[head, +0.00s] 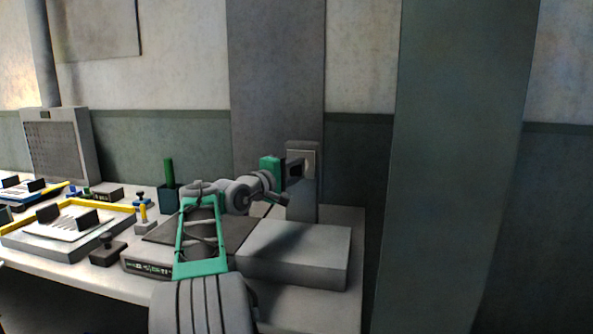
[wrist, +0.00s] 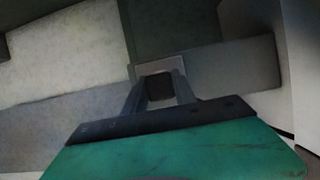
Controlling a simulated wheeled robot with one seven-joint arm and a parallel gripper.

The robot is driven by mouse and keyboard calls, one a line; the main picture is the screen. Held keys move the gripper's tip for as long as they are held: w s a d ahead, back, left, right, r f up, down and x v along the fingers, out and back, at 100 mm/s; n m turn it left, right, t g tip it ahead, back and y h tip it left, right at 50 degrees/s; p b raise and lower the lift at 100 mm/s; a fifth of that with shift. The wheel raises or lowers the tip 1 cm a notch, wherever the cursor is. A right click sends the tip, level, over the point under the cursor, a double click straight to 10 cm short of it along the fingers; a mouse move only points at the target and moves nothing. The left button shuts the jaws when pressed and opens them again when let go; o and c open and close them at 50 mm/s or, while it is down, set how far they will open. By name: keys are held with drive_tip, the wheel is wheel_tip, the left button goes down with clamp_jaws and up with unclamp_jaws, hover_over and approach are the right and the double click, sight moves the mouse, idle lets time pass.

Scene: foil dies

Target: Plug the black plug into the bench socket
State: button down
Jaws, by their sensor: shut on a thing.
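The bench socket (head: 311,160) is a pale square plate at the top of a grey upright post at the bench's right end. My gripper (head: 297,168) is level with the plate, its dark fingers reaching to its front. In the wrist view my gripper (wrist: 160,92) is shut on the black plug (wrist: 160,88), a dark block between the two fingers. The socket plate (wrist: 158,65) shows just beyond it in the wrist view. The fingers and plug hide the middle of the plate. I cannot tell whether the plug touches the socket or sits in it.
A flat grey box (head: 293,255) lies in front of the post, below my arm. A dark cup with a green stick (head: 169,190), a black-handled stamp (head: 107,250) and yellow-edged trays (head: 70,237) stand to the left. A wide grey-green pillar (head: 455,170) rises at right.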

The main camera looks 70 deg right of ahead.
drive_tip(key=shift+w+d+p, duration=0.1)
drive_tip(key=shift+d+p, duration=0.4)
drive_tip(key=shift+p, duration=0.1)
drive_tip(key=c, duration=0.9)
unclamp_jaws()
drive_tip(key=v, duration=0.7)
drive_tip(key=shift+w+a, duration=0.1)
drive_tip(key=shift+a, duration=0.3)
